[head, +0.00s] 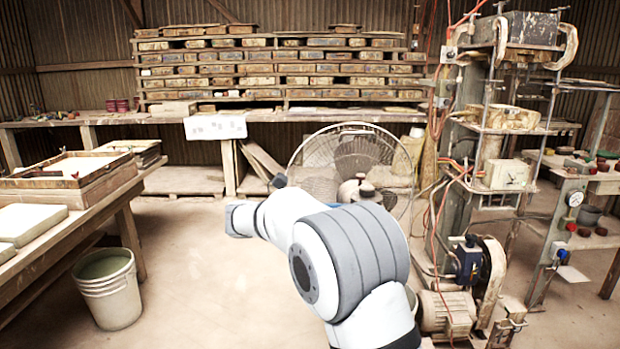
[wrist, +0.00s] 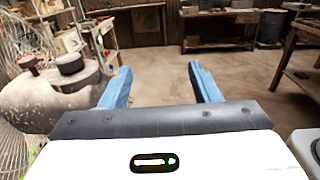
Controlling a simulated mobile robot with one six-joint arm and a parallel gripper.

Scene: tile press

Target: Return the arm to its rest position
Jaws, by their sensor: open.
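My white and grey arm reaches up from the bottom of the head view, bent at a large grey joint, in front of a round wire fan. In the wrist view my gripper (wrist: 160,86) shows two blue fingers set wide apart. The gap between them is empty, with bare floor beyond. The fingertips do not show clearly in the head view, where the arm's own links hide that end. A pale, speckled rounded body with a dark cap (wrist: 69,64) is close on the left of the wrist view, beside the left finger.
The fan (head: 325,142) stands just behind my arm. The tile press (head: 500,117) with cables and a motor is close on the right. A workbench (head: 90,212) and a white bucket (head: 107,290) are on the left. Open floor (head: 215,290) lies between the bucket and my arm.

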